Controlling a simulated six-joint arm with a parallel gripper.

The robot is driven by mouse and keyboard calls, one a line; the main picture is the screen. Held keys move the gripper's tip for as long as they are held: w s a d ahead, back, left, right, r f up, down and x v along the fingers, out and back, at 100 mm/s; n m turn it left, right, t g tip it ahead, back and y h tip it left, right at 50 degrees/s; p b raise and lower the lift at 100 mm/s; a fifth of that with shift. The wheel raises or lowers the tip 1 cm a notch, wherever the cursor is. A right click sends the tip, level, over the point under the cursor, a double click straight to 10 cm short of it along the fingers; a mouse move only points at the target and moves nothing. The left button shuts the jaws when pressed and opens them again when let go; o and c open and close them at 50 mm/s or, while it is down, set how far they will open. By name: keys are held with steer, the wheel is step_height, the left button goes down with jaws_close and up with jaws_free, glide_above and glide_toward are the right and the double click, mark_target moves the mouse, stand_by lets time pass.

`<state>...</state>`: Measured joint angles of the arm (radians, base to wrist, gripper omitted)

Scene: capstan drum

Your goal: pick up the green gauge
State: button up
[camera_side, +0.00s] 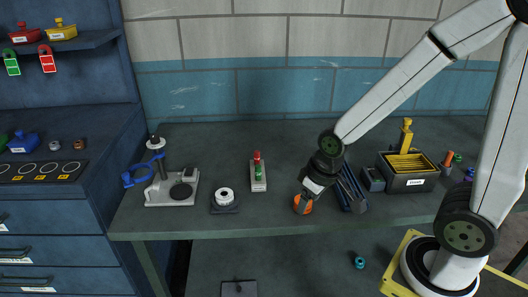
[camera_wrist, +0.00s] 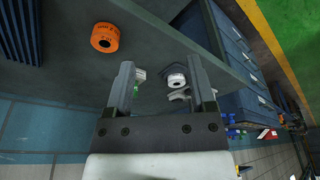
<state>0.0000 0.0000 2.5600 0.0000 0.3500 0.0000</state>
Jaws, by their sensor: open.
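A small white stand (camera_side: 258,186) on the bench holds a green gauge (camera_side: 258,173), with a red piece (camera_side: 257,156) behind it. In the wrist view a bit of green (camera_wrist: 136,89) shows beside the left finger, which partly hides it. My gripper (camera_side: 308,190) is to the right of the stand in the side view, close to an orange ring (camera_side: 303,205) and overlapping it. In the wrist view my gripper (camera_wrist: 162,66) has its two fingers wide apart with nothing held; the orange ring (camera_wrist: 105,38) lies outside the left finger.
A white ring on a dark base (camera_side: 225,197) and a grey stand with a blue clamp (camera_side: 172,190) are left of the gauge. A dark blue ribbed block (camera_side: 352,200) and a box with yellow pieces (camera_side: 408,183) are right of my gripper. The bench front is clear.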

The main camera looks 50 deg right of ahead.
steer(key=m+g, duration=0.3)
steer(key=m, duration=0.9)
glide_above(258, 166)
step_height(258, 166, down, 3)
steer(key=shift+r, duration=0.1)
steer(key=shift+w+f, duration=0.1)
steer(key=shift+f, duration=1.3)
steer(key=shift+d+f, duration=0.1)
steer(key=shift+f, duration=2.5)
jaws_close()
